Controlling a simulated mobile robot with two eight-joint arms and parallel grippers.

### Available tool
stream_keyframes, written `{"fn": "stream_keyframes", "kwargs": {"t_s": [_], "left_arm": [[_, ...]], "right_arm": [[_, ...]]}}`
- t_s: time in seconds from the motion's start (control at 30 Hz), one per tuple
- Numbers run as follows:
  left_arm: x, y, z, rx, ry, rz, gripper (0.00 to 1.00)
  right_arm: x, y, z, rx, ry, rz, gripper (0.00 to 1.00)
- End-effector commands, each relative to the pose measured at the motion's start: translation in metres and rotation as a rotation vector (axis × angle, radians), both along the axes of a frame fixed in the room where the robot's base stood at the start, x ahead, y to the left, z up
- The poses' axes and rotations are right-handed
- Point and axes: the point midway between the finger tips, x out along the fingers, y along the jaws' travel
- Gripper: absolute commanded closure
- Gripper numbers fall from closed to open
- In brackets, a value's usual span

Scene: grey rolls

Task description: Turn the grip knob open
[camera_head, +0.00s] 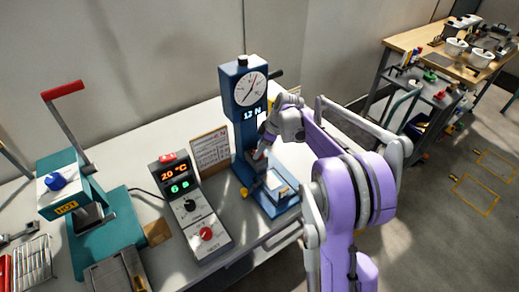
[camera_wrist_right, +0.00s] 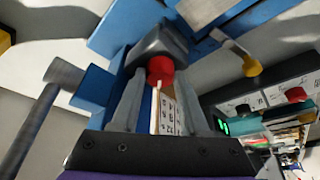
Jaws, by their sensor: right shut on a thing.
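The blue test stand (camera_head: 240,120) has a round dial at its top and a small display reading about "12 N". Its red grip knob (camera_wrist_right: 160,70) sits on a dark grey block in the right wrist view. My right gripper (camera_wrist_right: 160,82) has its two fingers on either side of this knob and is shut on it. In the head view the right gripper (camera_head: 264,146) is at the column of the stand, and its hand mostly hides the knob. My left gripper is not in view.
A yellow knob (camera_head: 244,192) is low on the stand. To the left are a control box (camera_head: 189,212) with lit digits, a notice board (camera_head: 210,150) and a teal press (camera_head: 100,225) with a raised red-handled lever. Another workbench (camera_head: 425,40) stands at the back right.

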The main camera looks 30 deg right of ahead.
Motion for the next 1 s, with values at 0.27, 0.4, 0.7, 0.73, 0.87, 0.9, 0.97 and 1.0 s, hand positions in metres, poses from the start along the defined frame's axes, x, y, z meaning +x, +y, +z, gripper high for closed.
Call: {"fn": "stream_keyframes", "kwargs": {"t_s": [0.27, 0.4, 0.7, 0.73, 0.87, 0.9, 0.97, 1.0], "left_arm": [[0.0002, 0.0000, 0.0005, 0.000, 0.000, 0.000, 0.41], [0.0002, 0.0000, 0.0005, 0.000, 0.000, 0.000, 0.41], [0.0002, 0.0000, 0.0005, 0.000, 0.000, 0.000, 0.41], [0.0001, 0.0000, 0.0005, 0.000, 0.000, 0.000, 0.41], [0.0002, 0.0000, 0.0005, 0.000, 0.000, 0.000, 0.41], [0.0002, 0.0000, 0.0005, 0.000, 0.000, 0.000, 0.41], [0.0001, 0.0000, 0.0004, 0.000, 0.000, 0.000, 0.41], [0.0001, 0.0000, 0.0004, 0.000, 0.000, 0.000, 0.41]], "right_arm": [[0.0004, -0.0010, 0.0003, -0.001, 0.000, 0.078, 1.00], [0.0005, -0.0011, 0.0002, -0.002, -0.001, 0.090, 1.00], [0.0005, -0.0009, 0.0002, -0.002, 0.000, 0.092, 1.00], [0.0005, -0.0009, 0.0002, -0.002, 0.000, 0.092, 1.00], [0.0004, -0.0008, 0.0002, -0.002, 0.000, 0.092, 0.36], [0.0005, -0.0008, 0.0001, -0.002, 0.000, 0.092, 0.29], [0.0004, -0.0007, 0.0001, -0.002, 0.000, 0.092, 0.26], [0.0004, -0.0007, 0.0001, -0.002, 0.000, 0.092, 0.26]]}}
